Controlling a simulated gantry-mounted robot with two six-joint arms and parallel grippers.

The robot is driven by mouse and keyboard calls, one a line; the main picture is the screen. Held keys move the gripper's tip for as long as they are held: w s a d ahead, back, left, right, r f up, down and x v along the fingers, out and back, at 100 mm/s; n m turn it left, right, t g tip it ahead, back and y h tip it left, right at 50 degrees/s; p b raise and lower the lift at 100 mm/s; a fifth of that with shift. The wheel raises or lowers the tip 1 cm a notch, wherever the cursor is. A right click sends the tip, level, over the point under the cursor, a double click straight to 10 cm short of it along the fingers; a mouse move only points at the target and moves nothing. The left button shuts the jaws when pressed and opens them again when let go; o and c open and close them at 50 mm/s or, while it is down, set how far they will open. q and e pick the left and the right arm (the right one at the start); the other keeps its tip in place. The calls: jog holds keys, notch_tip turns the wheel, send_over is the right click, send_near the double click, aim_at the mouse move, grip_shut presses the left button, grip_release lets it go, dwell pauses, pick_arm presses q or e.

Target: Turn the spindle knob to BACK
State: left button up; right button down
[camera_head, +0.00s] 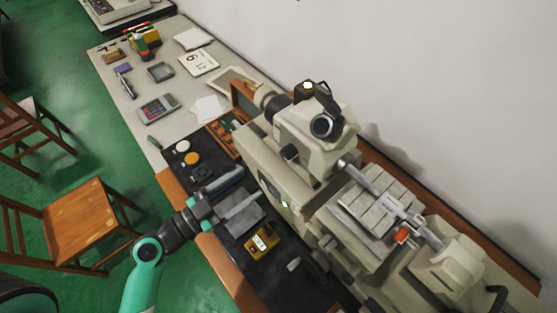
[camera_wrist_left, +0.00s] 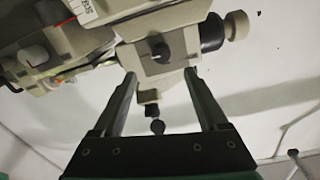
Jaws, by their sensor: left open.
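A beige bench machine (camera_head: 265,150) stands along the wall in the head view. A small dark knob (camera_head: 290,152) sits on the side of its head; I cannot read any BACK mark to confirm it is the spindle knob. In the left wrist view a black knob (camera_wrist_left: 160,50) shows on a beige block, beyond and between the fingertips, apart from them. A smaller black ball-ended piece (camera_wrist_left: 157,127) shows lower, between the fingers. My left gripper (camera_head: 253,184) is open and empty, in front of the machine and above the dark mat. My right gripper is not in view.
A yellow box (camera_head: 261,242) and a grey block (camera_head: 240,214) lie on the dark mat (camera_head: 225,255) near my left gripper. The machine's slotted bed (camera_head: 375,205) is to the right. A calculator (camera_head: 158,108) and papers lie on the far table. Wooden chairs (camera_head: 85,215) stand at left.

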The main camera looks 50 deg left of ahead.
aim_at(283, 157)
pick_arm(q)
jog(key=w+p, duration=0.1)
jog(key=w, duration=0.2)
jog(key=w+p, duration=0.2)
jog(key=w, duration=0.2)
jog(key=w+p, duration=0.1)
jog(key=w, duration=0.3)
jog(key=shift+w+r+p, duration=0.15)
jog(key=shift+r+p, duration=0.15)
jog(key=shift+p, duration=0.1)
jog(key=shift+w, duration=0.3)
jog(key=shift+f, duration=0.1)
grip_shut()
